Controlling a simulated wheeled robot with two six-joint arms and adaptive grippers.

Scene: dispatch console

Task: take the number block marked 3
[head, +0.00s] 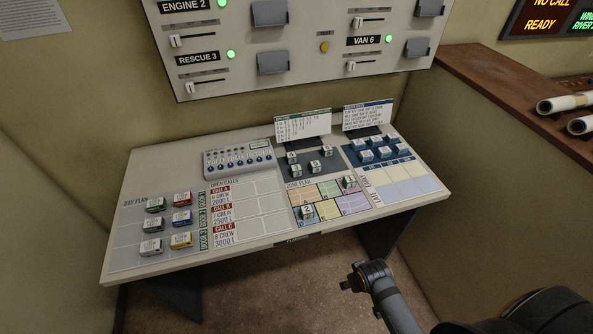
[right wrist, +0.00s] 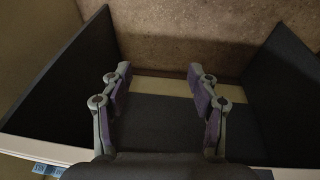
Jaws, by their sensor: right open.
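Several small white-topped blocks with green sides stand on the dark grey pad (head: 309,178) and the coloured zone plan (head: 331,212) at the right half of the desk. One block (head: 307,211) on the plan seems to read 2. Another block (head: 349,182) stands at the plan's upper right. Blocks on the grey pad (head: 313,167) have marks too small to read, so I cannot tell which is the 3. My right gripper (right wrist: 160,92) is open and empty in the right wrist view, with floor and dark panels beyond. My left gripper is not in view.
Several blue-sided blocks (head: 366,156) stand on a blue pad at the right. Two cards (head: 303,125) stand behind. Coloured vehicle blocks (head: 155,204) stand at the left, near a grey button console (head: 239,161). A wooden ledge (head: 500,90) borders the right.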

